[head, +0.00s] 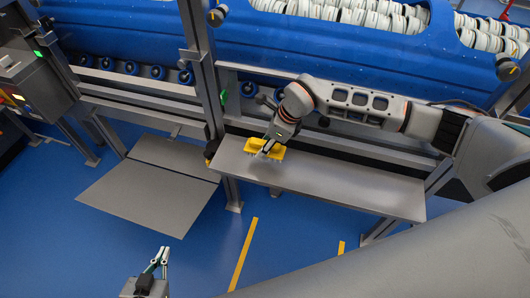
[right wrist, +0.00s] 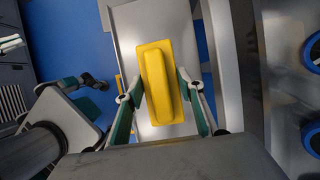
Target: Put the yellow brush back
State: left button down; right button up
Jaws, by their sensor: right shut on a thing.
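The yellow brush (head: 277,153) is a block with a raised ridge along its back. It is at the left end of the grey shelf (head: 340,187); I cannot tell whether it touches the shelf. My right gripper (head: 268,146) is shut on it from above and hides part of it in the head view. In the right wrist view the brush (right wrist: 158,85) lies between the two green-padded fingers (right wrist: 160,88). My left gripper (head: 163,254) is at the bottom of the head view, open and empty, well away from the brush.
A metal post (head: 205,75) stands just left of the shelf. Behind it runs a blue tub (head: 330,55) with many white pieces on top. Grey plates (head: 150,195) lie on the blue floor at left. A control box (head: 30,85) stands far left. The rest of the shelf is clear.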

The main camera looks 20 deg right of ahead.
jog(key=shift+f, duration=2)
jog(key=shift+f, duration=0.15)
jog(key=o, duration=1)
jog(key=shift+r, duration=0.2)
jog(key=v, duration=1.2)
jog(key=shift+b, duration=0.3)
